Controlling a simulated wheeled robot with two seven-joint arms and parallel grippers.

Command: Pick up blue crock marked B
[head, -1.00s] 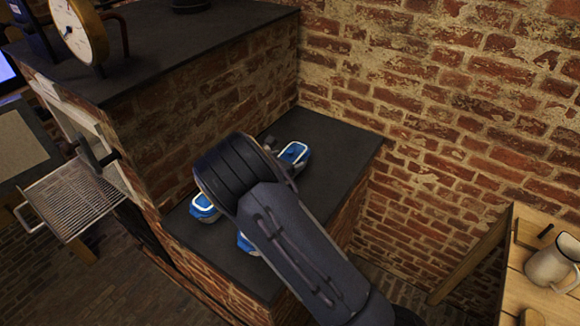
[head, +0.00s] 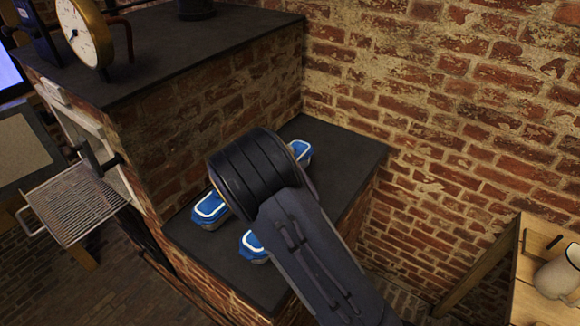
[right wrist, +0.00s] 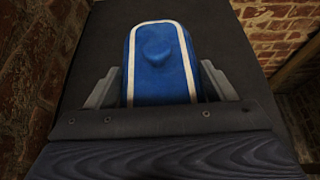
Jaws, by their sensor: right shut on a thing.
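Three blue crocks with white-edged lids show in the head view on a dark ledge: one at the left (head: 210,212), one at the front (head: 254,247) and one at the far end (head: 302,151). My right arm partly covers them, and no letter B is readable. In the right wrist view, my right gripper (right wrist: 160,82) is shut on a blue crock (right wrist: 158,68), with a finger on each side of it. Its lid has a blue knob. In the head view my arm hides this grip. My left gripper is not in view.
The dark ledge (head: 345,150) lies against a brick wall (head: 450,90) and a taller brick block (head: 190,130) with a gauge (head: 84,36) on top. A wire rack (head: 75,205) juts out left. A wooden table (head: 535,300) with a white jug (head: 560,272) stands right.

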